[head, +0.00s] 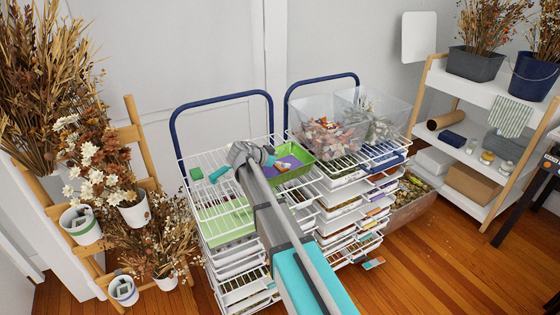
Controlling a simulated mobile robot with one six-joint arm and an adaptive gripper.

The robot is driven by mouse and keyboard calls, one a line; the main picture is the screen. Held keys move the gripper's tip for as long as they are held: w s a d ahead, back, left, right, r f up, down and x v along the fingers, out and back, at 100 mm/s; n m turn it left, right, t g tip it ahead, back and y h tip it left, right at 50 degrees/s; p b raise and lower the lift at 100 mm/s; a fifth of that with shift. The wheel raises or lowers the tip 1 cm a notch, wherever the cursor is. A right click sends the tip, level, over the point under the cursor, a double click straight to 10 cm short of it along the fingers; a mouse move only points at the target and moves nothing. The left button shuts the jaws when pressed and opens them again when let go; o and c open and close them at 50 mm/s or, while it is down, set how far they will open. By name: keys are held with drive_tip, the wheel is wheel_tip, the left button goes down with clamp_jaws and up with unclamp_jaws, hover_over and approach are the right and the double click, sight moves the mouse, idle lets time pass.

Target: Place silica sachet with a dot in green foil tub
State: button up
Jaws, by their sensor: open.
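A lime-green tub (304,154) sits on top of the left white wire cart, with something purple inside. I cannot tell whether it is foil. I cannot make out a silica sachet with a dot; small items here are too small to tell apart. My arm reaches from the lower right over the left cart and covers part of its top, just left of the green tub. I see no gripper fingers in this view.
The left wire cart (190,160) has a small dark green block (196,173) and a teal piece (218,173) on top. Clear bins (328,130) of dried petals stand on the right cart. A plant ladder (135,125) is left; a white shelf (480,90) is right. Wooden floor shows lower right.

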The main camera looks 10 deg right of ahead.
drive_tip(key=shift+s+f+p, duration=0.1)
drive_tip(key=shift+s+p, duration=0.2)
drive_tip(key=shift+s, duration=0.05)
drive_tip(key=shift+w+r+p, duration=0.2)
drive_tip(key=shift+r+p, duration=0.15)
drive_tip(key=shift+p, duration=0.15)
drive_tip(key=p+v, duration=0.5)
drive_tip(key=v, duration=0.7)
drive_tip(key=shift+w+r+p, duration=0.15)
drive_tip(key=shift+w+p, duration=0.05)
drive_tip(key=shift+p, duration=0.15)
